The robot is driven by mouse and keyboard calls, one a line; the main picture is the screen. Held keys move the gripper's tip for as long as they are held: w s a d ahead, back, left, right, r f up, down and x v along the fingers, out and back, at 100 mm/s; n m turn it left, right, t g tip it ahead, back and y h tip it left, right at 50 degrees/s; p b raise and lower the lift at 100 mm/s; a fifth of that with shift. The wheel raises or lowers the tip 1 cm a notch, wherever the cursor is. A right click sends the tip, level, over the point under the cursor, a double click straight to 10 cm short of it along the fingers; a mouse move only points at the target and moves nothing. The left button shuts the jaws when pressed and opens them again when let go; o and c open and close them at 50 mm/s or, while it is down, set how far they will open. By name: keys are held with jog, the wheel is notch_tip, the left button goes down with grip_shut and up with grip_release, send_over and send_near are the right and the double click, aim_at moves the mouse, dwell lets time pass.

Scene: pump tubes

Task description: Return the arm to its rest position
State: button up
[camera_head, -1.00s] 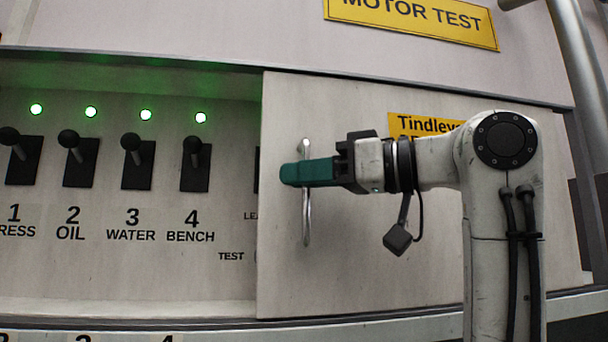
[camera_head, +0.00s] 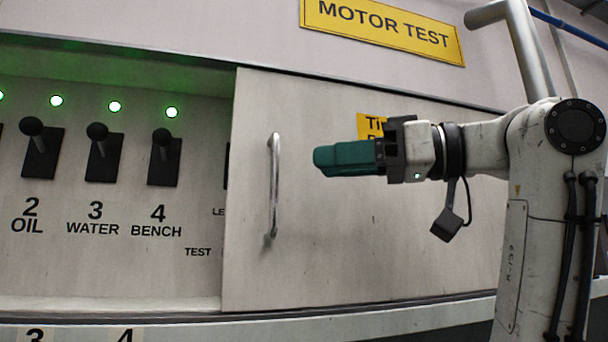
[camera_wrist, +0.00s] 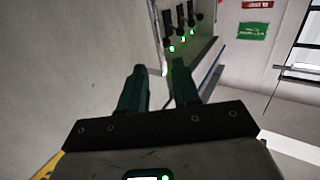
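My gripper (camera_head: 322,160), with dark green fingers, points left in the head view. It is held in front of the pale sliding panel (camera_head: 330,250), to the right of its metal handle (camera_head: 273,185), with a gap between fingertips and handle. In the wrist view, the two fingers of my gripper (camera_wrist: 158,67) stand apart with nothing between them. My arm reaches in from the right side of the head view and covers part of a yellow label on the panel.
Black lever switches (camera_head: 100,158) sit in a recess at left, under lit green lamps (camera_head: 115,106). They also show in the wrist view (camera_wrist: 182,27). A yellow MOTOR TEST sign (camera_head: 383,30) is above. A ledge (camera_head: 390,318) runs below, and a thick pipe (camera_head: 525,50) stands upper right.

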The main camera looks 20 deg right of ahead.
jog(key=shift+v, duration=0.95)
